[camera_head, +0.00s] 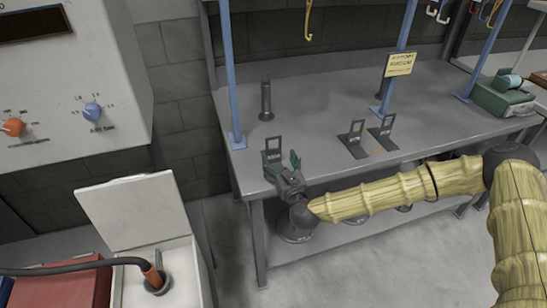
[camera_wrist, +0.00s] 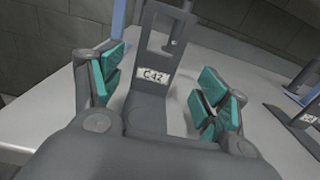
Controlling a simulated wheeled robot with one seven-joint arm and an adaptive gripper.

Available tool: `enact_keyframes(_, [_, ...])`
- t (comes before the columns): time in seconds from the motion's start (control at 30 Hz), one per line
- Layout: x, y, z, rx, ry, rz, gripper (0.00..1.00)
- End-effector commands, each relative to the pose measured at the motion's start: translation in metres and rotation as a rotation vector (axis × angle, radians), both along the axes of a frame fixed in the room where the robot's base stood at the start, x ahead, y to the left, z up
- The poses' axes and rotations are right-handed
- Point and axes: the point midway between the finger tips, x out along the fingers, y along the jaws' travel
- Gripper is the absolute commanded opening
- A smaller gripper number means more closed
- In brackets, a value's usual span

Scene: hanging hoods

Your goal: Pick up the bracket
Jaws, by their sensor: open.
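A dark grey bracket (camera_head: 273,146) with a rectangular window stands upright near the table's left front corner. In the wrist view the bracket (camera_wrist: 148,108) carries a white label that seems to read C42. My gripper (camera_head: 285,166) is open at the table's front edge, close to this bracket. In the wrist view the teal finger pads of my gripper (camera_wrist: 163,86) stand apart to the left and right of the bracket, with visible gaps. The bracket's foot is partly hidden behind my gripper's body. Two similar brackets, one (camera_head: 355,138) and another (camera_head: 383,131), stand further right.
The grey table (camera_head: 325,100) has free room behind the brackets. A dark upright cylinder (camera_head: 266,98) stands at the back left. Blue posts (camera_head: 232,75) rise from the table. A green case (camera_head: 503,96) is at the right. An open white bin (camera_head: 135,210) stands at the front left.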

Motion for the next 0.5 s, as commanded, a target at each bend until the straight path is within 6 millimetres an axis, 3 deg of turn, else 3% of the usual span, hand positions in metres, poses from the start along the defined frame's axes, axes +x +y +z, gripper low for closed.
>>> enact_keyframes(0.5, [0.046, 0.02, 0.001, 0.0, 0.0, 0.004, 0.75])
